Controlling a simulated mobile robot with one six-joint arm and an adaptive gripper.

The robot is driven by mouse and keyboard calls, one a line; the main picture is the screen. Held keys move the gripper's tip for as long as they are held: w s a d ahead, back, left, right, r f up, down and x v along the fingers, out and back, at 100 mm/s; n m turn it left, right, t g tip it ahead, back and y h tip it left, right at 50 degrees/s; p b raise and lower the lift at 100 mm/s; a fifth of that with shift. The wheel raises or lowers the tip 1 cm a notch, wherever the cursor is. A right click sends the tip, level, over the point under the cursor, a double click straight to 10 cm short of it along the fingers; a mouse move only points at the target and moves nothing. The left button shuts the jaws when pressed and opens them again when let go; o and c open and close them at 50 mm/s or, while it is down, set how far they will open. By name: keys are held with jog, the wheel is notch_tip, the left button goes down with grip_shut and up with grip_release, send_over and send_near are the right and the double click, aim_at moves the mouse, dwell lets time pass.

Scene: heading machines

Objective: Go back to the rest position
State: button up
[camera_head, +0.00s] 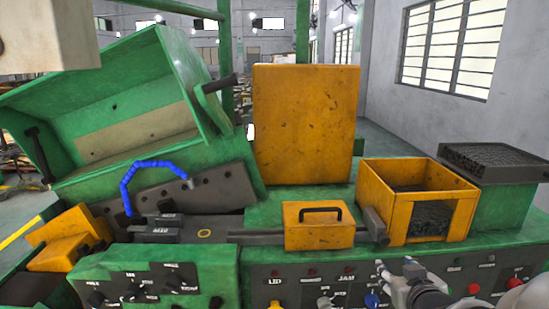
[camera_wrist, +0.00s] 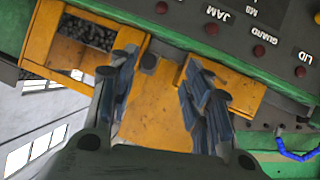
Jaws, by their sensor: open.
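My gripper (camera_head: 398,272) is at the lower right of the head view, in front of the machine's control panel and below an open yellow bin (camera_head: 385,203). In the wrist view my gripper (camera_wrist: 165,75) has its two dark, blue-grey padded fingers spread apart. Nothing is held between them. A scuffed yellow surface (camera_wrist: 156,112) shows behind the gap; I cannot tell whether the fingers touch it. The yellow bin with dark small parts also shows in the wrist view (camera_wrist: 43,36), at upper left.
A blue hose (camera_head: 128,187) arches at left.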

jog(key=s+a+g+y, duration=0.1)
jog(key=s+a+g, duration=0.3)
jog(key=s, duration=0.9)
jog(key=s+a+g+y+b, duration=0.1)
jog(key=s+a+g, duration=0.3)
jog(key=s+a, duration=0.5)
jog(key=s, duration=0.3)
jog(key=shift+s+a, duration=0.25)
jog(key=shift+s, duration=0.15)
